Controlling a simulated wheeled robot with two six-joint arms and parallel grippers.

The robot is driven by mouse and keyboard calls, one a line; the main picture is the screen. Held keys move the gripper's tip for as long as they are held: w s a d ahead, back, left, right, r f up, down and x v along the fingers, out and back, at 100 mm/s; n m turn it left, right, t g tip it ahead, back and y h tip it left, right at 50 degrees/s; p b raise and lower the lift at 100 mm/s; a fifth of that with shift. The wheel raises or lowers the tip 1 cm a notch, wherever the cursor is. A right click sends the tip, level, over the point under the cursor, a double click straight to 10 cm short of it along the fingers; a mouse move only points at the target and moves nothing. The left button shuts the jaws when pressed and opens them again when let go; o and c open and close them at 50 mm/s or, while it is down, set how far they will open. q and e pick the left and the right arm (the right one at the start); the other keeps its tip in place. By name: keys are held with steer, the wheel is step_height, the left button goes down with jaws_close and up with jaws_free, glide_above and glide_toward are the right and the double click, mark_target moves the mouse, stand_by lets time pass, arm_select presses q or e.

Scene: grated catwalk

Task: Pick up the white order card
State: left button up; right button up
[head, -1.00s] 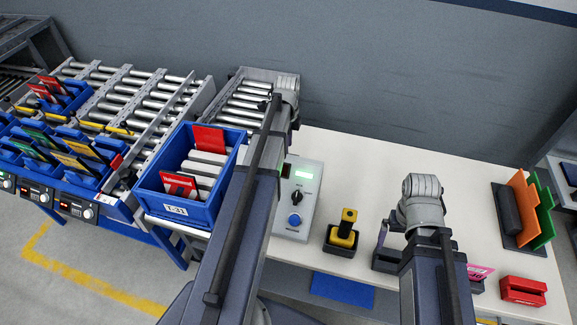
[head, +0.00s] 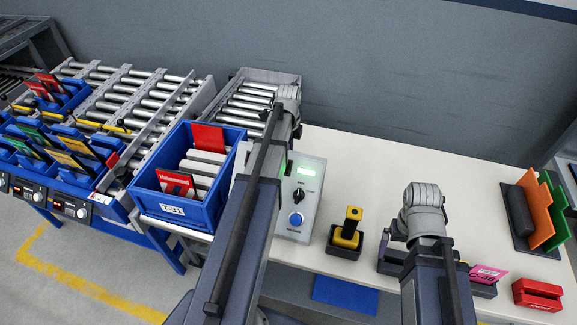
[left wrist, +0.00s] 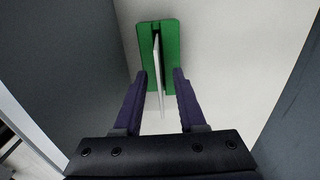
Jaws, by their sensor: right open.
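The white order card (left wrist: 157,65) stands on edge in a green holder (left wrist: 143,45) in the left wrist view. My left gripper (left wrist: 160,80) is open, with one purple finger on each side of the card and gaps between. In the head view my left arm hides the card, its holder and my left gripper. My right gripper (head: 388,245) is open at the table's front, mostly hidden by its own arm, beside a dark block (head: 391,263).
A control box (head: 302,195) and a yellow-handled device (head: 346,232) stand between my arms. A blue crate (head: 165,207) is left. A pink card (head: 487,272), red holder (head: 537,294) and orange and green panels (head: 540,207) are right. The table's back middle (head: 360,160) is clear.

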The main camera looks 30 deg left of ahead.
arm_select(q)
step_height(320, 180, down, 3)
steer(key=shift+r+b, duration=0.1)
steer(key=shift+b, duration=0.8)
arm_select(e)
step_height(320, 180, down, 3)
steer(key=shift+r, duration=0.1)
steer(key=shift+r, duration=0.1)
arm_select(q)
steer(key=shift+r, duration=0.1)
steer(key=shift+c, duration=0.3)
jaws_close()
